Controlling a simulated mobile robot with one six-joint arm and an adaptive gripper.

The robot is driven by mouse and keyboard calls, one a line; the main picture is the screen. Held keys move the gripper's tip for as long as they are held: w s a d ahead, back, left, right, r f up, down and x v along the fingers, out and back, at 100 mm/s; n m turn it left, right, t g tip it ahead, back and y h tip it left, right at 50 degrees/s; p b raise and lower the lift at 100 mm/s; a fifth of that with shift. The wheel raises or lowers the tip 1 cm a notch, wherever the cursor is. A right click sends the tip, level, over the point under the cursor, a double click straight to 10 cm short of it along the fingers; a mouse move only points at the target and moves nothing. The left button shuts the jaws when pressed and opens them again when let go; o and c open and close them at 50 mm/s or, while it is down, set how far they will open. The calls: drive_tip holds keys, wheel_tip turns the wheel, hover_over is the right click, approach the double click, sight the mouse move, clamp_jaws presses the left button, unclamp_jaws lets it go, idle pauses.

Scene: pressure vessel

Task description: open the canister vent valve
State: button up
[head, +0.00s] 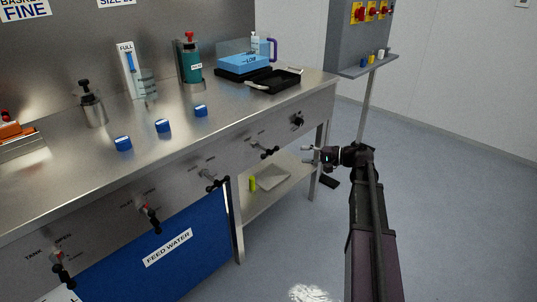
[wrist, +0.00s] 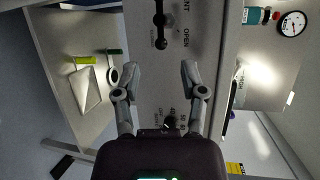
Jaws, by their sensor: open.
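The vent valve is a black lever (wrist: 159,22) on the steel front panel, at the top middle of the wrist view, partly cut off by the frame edge. Lettering ending in "NT" and the word "OPEN" are printed beside it. In the head view, the black lever (head: 264,151) nearest the round knob seems to be the same valve. My gripper (wrist: 160,68) is open and empty in the wrist view, its fingertips apart from the lever and on either side of its line. In the head view my gripper (head: 309,155) is right of the lever, in front of the bench.
A black round knob (head: 297,121) is on the panel right of the lever. Another black lever (head: 213,182) and red-and-black levers (head: 149,214) are to the left. A lower shelf (head: 268,190) is below. A teal canister (head: 191,65) stands on the bench. Floor at right is clear.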

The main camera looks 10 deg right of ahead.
sight(270, 153)
drive_tip(key=shift+a, duration=0.1)
drive_tip(key=b+x, duration=0.2)
drive_tip(key=x, duration=1.1)
drive_tip(key=shift+w+a+f, duration=0.15)
drive_tip(key=shift+w, duration=0.1)
